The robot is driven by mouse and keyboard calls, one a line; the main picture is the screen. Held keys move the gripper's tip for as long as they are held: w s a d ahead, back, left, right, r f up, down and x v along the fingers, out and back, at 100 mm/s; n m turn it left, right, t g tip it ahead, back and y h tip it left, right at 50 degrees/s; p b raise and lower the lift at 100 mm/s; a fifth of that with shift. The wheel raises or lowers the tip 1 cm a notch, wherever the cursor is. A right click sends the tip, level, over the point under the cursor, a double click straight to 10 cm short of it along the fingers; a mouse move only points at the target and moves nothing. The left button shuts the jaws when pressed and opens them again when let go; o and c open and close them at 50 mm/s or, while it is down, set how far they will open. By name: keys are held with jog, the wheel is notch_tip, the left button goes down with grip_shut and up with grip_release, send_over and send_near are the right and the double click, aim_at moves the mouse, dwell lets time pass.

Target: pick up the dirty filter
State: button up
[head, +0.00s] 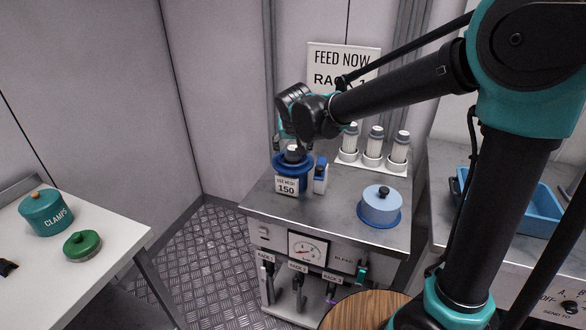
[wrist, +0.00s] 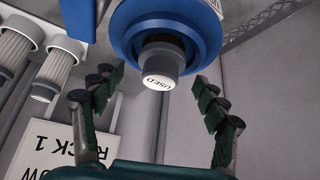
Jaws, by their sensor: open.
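The dirty filter is a grey capped piece marked USED (wrist: 157,65), standing in a blue round housing (wrist: 125,32). In the head view the filter's dark grey top (head: 293,153) shows above the blue housing (head: 280,166), on the left of the metal bench. My gripper (wrist: 158,82) is open, with one finger on each side of the filter's capped end and a gap on both sides. In the head view my gripper (head: 295,133) is just above the filter, partly hidden by my own wrist. The filter's lower part is hidden inside the housing.
Several white filters stand in a rack (head: 371,165) behind to the right. A lidded light-blue pot (head: 381,208) sits on the bench's right. A sign (head: 344,58) is behind. The bench's middle is clear.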

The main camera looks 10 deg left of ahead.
jog(key=shift+w+a+f, duration=0.1)
jog(key=shift+w+f, duration=0.25)
jog(key=shift+f, duration=0.3)
grip_shut()
jog(key=shift+r, duration=0.2)
